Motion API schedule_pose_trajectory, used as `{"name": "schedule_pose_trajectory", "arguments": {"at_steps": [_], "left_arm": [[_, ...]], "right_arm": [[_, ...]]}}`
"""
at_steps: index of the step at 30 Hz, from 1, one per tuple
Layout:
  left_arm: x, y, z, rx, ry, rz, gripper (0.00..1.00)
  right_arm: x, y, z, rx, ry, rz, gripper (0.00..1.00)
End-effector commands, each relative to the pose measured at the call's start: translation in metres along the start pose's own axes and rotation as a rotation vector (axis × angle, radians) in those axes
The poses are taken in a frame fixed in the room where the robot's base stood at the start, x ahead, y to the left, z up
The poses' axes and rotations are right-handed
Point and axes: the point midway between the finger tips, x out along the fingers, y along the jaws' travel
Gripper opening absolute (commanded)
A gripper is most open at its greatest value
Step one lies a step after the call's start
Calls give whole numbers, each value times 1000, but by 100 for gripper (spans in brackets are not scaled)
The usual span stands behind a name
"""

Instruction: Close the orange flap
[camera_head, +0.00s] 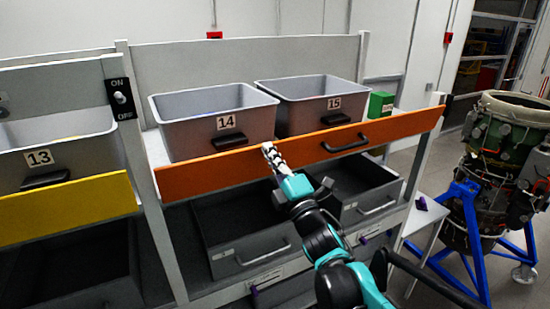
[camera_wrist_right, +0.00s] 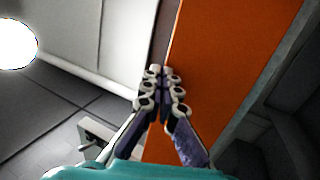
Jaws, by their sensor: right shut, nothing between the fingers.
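The orange flap (camera_head: 222,172) is a long panel with a dark handle (camera_head: 345,142) on its right half. It runs across the front of the shelf, below the grey bins and above the open drawers. My right gripper (camera_head: 268,148) is shut and empty, with its fingertips at the flap's middle, left of the handle. In the right wrist view the closed fingertips (camera_wrist_right: 162,72) overlap the left edge of the orange flap (camera_wrist_right: 225,60). I cannot tell whether they touch it. My left gripper is not in view.
Grey bins 14 (camera_head: 228,122) and 15 (camera_head: 334,103) stand on the shelf behind the flap. Dark drawers (camera_head: 262,252) hang open below. A yellow flap (camera_head: 65,209) is at the left. A green box (camera_head: 381,104) is at the right. A turbine on a blue stand (camera_head: 466,225) stands further right.

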Motion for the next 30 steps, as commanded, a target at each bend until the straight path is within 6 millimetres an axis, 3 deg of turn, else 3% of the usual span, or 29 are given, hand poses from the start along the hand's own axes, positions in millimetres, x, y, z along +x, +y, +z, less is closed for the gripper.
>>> {"name": "schedule_pose_trajectory", "arguments": {"at_steps": [12,30], "left_arm": [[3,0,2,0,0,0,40],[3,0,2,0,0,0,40]], "right_arm": [[22,-1,0,0,0,2,0],[25,-1,0,1,0,2,0]]}}
